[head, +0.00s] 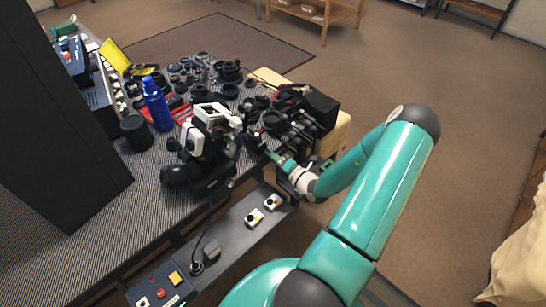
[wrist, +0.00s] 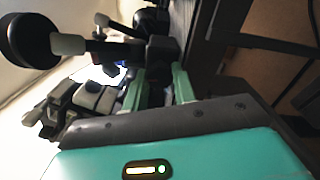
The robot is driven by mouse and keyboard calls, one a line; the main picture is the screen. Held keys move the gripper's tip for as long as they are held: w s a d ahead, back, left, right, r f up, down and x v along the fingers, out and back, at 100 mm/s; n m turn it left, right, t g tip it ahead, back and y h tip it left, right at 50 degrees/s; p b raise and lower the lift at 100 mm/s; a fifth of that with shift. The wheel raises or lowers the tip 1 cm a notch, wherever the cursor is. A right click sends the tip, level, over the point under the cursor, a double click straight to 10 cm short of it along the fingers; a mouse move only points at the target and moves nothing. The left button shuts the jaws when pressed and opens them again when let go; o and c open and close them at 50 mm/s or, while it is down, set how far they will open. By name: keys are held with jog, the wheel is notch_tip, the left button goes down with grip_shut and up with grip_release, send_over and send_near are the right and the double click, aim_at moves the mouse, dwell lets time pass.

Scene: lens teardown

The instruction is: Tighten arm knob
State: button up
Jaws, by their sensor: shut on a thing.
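My gripper (wrist: 158,82) shows its two green fingers in the wrist view, closed on a dark knob-like part (wrist: 162,52) at the end of a black bar; I take this to be the arm knob. Its outline is partly lost in shadow and behind the fingers. In the head view my gripper (head: 277,158) reaches in at the table's right edge, beside the black-and-white microscope-like device (head: 205,135). The knob is too small to make out there. In the wrist view a round black disc (wrist: 32,40) and a pale cylindrical end (wrist: 68,43) lie left of the fingers.
Many dark lens parts (head: 200,75) crowd the table's back. A blue bottle (head: 157,103) stands left of the device. A black case (head: 320,108) is just behind my gripper. A control panel (head: 235,228) runs along the front edge.

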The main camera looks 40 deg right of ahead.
jog(key=shift+s+m, duration=0.1)
jog(key=shift+m, duration=0.4)
jog(key=o, duration=1)
jog(key=s, duration=1.3)
jog(key=shift+s+d, duration=0.2)
jog(key=shift+s, duration=0.2)
